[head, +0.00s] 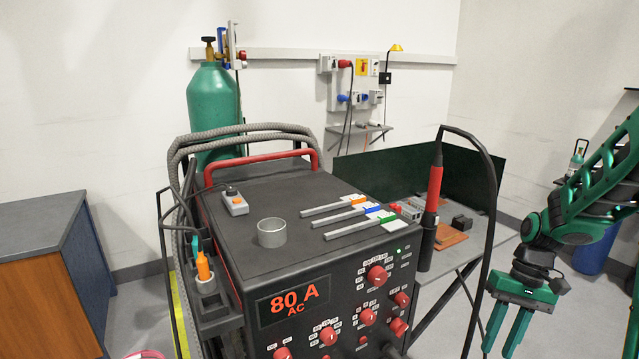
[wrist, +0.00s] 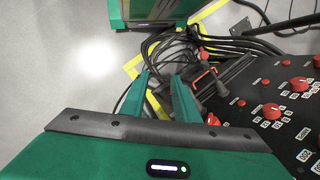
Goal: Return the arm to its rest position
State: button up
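My gripper (head: 507,331) hangs at the lower right of the head view, fingers pointing down, to the right of the welding machine. Its two green fingers are apart with nothing between them. The arm comes in from the right edge, bent at the wrist. In the wrist view the two fingers (wrist: 160,95) also stand apart and empty, above the floor beside the machine's front panel.
The welding machine (head: 290,226) carries a grey ring (head: 271,233), several electrodes and a small remote (head: 235,203). A torch (head: 431,215) with a looping black cable stands between it and my gripper. Cables (wrist: 190,45) lie near the fingers in the wrist view.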

jog(key=s+d+r+m+t+h, duration=0.1)
jog(key=s+r+m, duration=0.1)
jog(key=s+r, duration=0.4)
jog(key=s+d+r+m+t+h, duration=0.1)
jog(key=s+r, duration=0.4)
jog(key=s, duration=0.9)
jog(key=shift+r+m+t+h, duration=0.3)
jog(key=shift+r+m+h, duration=0.1)
jog(key=shift+m, duration=0.1)
jog(key=shift+s, duration=0.1)
jog(key=shift+w+f, duration=0.25)
jog(key=shift+w, duration=0.35)
jog(key=shift+o, duration=0.4)
jog(key=shift+d, duration=0.1)
